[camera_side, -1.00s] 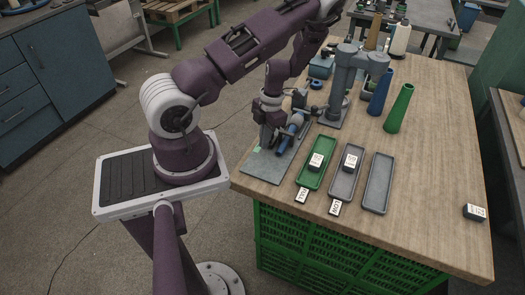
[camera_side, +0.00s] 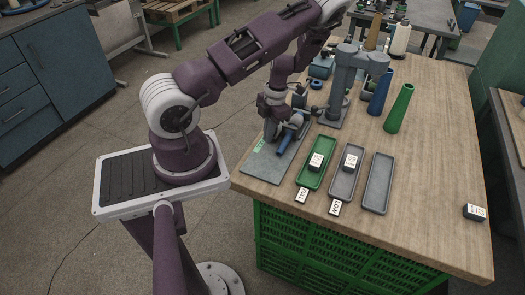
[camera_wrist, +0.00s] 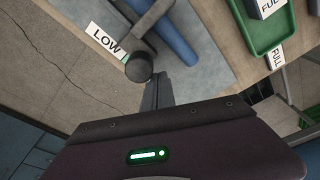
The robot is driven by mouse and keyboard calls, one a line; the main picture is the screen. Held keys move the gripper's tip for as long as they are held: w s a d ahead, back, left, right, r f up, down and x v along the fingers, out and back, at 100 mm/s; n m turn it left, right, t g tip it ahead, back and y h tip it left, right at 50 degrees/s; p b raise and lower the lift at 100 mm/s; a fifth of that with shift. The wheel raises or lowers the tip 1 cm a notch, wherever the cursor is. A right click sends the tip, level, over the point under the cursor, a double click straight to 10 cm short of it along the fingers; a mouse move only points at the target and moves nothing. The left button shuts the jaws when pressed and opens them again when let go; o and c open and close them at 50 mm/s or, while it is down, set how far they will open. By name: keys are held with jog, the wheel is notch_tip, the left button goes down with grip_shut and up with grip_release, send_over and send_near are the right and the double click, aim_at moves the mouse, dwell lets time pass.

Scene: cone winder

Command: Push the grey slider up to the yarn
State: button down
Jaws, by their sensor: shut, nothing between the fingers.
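The grey slider, a dark bar with a round knob (camera_wrist: 138,67), shows in the wrist view over a light grey plate. The plate (camera_side: 262,170) lies at the table's near left corner in the side view. A blue rod (camera_wrist: 172,38) lies along the plate beside the slider; it also shows in the side view (camera_side: 288,141). I cannot make out which part is yarn. My gripper (camera_wrist: 157,90) is shut and empty, its fingertips close beside the knob. I cannot tell whether they touch it. In the side view my gripper (camera_side: 270,132) is low at the plate's left edge and partly hides the slider.
A LOW label (camera_wrist: 106,40) is on the plate. A green tray (camera_side: 309,178) and two grey trays stand right of the plate. A grey post (camera_side: 341,85) stands behind. Blue and green cones (camera_side: 399,108) stand farther right. The right part of the table is mostly clear.

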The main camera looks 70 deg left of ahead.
jog(key=shift+w+a, duration=0.15)
jog(key=shift+w+a, duration=0.95)
dwell(0.3)
jog(key=shift+w+a, duration=0.3)
dwell(0.5)
jog(key=shift+s+d, duration=0.4)
jog(key=shift+d, duration=0.05)
jog(key=shift+r, duration=4.05)
